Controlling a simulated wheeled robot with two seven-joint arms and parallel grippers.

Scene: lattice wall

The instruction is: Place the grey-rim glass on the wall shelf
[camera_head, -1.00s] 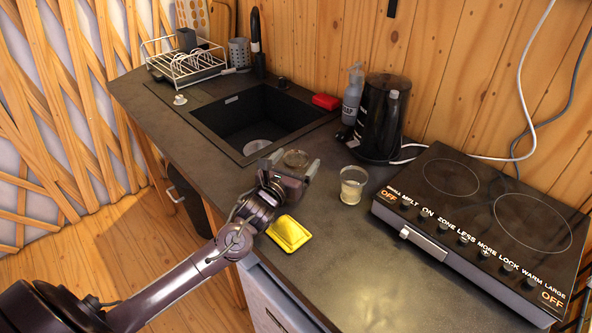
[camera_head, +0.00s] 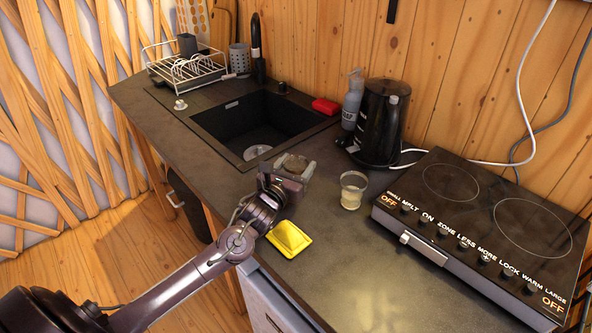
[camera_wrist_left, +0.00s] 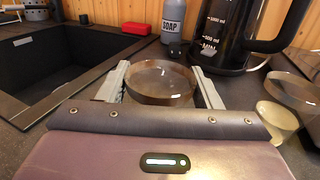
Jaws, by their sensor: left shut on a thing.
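The grey-rim glass (camera_wrist_left: 160,80) is between the two fingers of my left gripper (camera_wrist_left: 164,84) in the left wrist view, and the gripper is shut on it. The glass looks upright, with its round rim uppermost. In the head view, the glass (camera_head: 292,163) shows between the fingers of the left gripper (camera_head: 293,166), over the counter between sink and hob. I cannot tell whether its base touches the counter. The wall shelf is not in view. My right gripper is not in view.
A second glass (camera_head: 352,190) with pale contents stands just right of the gripper. A black kettle (camera_head: 381,122) and soap bottle (camera_head: 352,98) stand behind. A yellow object (camera_head: 288,239) lies near the front edge. The sink (camera_head: 255,118) is left, the hob (camera_head: 480,225) right.

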